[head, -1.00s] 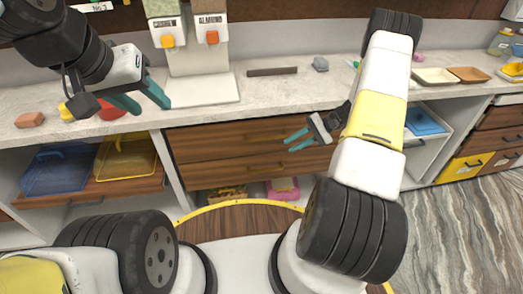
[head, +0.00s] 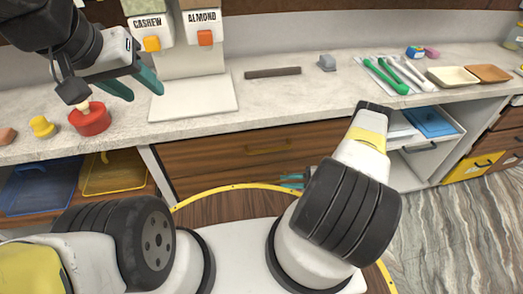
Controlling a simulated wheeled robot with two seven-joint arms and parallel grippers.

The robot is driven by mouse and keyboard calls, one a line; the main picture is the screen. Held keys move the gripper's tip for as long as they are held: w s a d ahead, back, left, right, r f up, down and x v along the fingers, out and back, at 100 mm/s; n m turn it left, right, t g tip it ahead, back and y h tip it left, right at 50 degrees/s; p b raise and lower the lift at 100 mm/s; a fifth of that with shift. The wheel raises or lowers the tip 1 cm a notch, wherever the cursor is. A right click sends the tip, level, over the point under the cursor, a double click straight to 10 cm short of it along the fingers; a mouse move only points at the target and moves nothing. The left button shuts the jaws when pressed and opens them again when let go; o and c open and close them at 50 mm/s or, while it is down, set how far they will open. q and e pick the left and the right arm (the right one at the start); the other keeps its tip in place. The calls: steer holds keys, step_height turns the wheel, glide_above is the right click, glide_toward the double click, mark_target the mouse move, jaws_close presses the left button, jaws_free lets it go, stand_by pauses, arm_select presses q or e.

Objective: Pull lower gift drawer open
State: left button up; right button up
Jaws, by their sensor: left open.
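Two wooden drawer fronts sit under the counter in the middle. The upper drawer (head: 215,155) has a brass handle (head: 268,148) and looks closed. The lower drawer (head: 215,183) is directly below it and also looks closed; its handle is mostly hidden. My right gripper (head: 291,181) is low in front of the lower drawer's right part. Only its teal fingertips show, the rest is behind my arm, so I cannot tell whether it grips the handle. My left gripper (head: 138,88) is open and empty above the counter, in front of the cashew dispenser.
The counter holds a red pot (head: 90,121), a yellow knob-shaped item (head: 42,127), a dark bar (head: 273,72), green-handled tongs (head: 386,76) and trays (head: 452,76). Left are open shelves with a blue bin (head: 40,188) and a yellow bin (head: 115,172). A yellow drawer (head: 474,167) is at right.

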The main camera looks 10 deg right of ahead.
mark_target(269, 181)
steer(key=x, duration=0.7)
steer(key=shift+w+a+f, duration=0.1)
steer(key=shift+w+a, duration=0.1)
steer(key=shift+a, duration=0.15)
jaws_close()
stand_by(1.1)
